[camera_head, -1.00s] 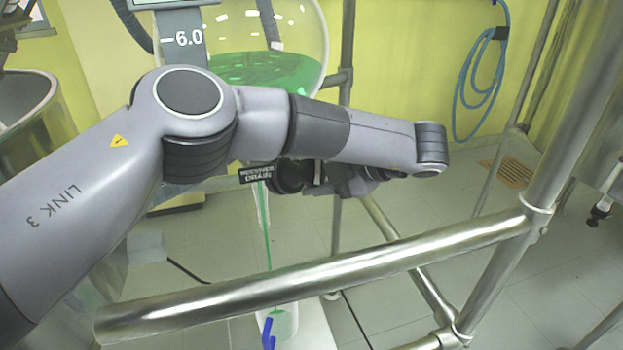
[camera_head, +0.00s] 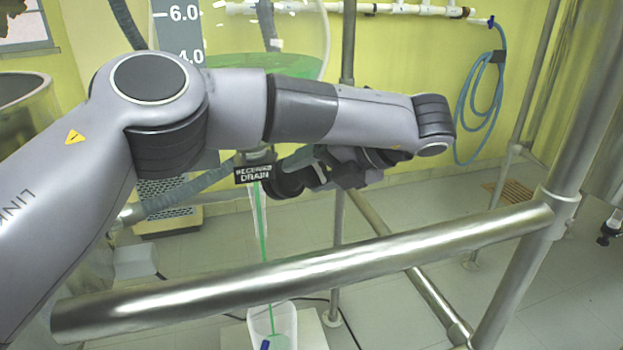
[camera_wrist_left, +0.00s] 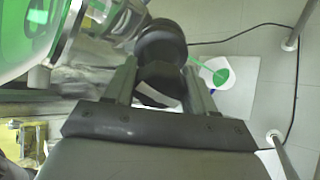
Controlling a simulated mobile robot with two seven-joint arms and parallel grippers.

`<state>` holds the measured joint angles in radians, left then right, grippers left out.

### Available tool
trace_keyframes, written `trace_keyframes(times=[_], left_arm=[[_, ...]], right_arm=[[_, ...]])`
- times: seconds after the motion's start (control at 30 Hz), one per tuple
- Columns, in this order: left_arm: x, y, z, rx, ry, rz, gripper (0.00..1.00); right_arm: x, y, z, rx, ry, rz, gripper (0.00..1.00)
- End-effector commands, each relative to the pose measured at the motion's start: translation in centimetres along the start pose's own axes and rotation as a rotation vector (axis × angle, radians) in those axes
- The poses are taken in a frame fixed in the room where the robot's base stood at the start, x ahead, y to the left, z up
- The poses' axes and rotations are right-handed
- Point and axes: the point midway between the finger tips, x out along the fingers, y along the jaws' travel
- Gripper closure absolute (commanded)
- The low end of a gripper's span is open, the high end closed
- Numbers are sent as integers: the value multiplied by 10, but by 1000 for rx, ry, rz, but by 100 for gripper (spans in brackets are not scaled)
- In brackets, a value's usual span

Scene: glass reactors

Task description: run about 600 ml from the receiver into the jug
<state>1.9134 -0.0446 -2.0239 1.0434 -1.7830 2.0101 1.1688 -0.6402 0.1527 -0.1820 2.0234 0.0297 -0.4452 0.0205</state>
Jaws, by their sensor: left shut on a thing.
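The glass receiver (camera_head: 300,68) at the top holds green liquid and is partly hidden behind my left arm. A black label reading "RECEIVER DRAIN" (camera_head: 254,173) hangs at its outlet. A thin green stream (camera_head: 265,245) falls from there into the white jug (camera_head: 286,318), which has a blue part at its front. The jug also shows in the left wrist view (camera_wrist_left: 218,64), with green liquid inside. My left gripper (camera_head: 318,172) is shut on the dark drain valve handle (camera_wrist_left: 160,82), seen between the fingers in the wrist view. The jug's level marks cannot be read.
A steel rail (camera_head: 310,268) crosses in front of the jug, joined to an upright post (camera_head: 585,110) at the right. A scale board (camera_head: 180,30) with 6.0 and 4.0 marks stands behind the receiver. A blue hose (camera_head: 480,100) hangs on the wall.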

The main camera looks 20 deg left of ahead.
Motion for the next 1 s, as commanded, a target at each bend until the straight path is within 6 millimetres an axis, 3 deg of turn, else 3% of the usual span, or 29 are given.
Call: trace_keyframes(times=[0.6,0.63,0.7,1.0], left_arm=[[-1,0,0,-42,-1,-7,75],[-1,0,0,-42,-1,-7,38],[-1,0,0,-42,-1,-7,22],[-2,0,0,-41,-1,-6,22]], right_arm=[[2,0,-2,2,10,-1,22],[2,0,-2,2,9,-1,22],[2,0,-2,3,9,-1,22],[2,-1,-2,9,9,0,22]])
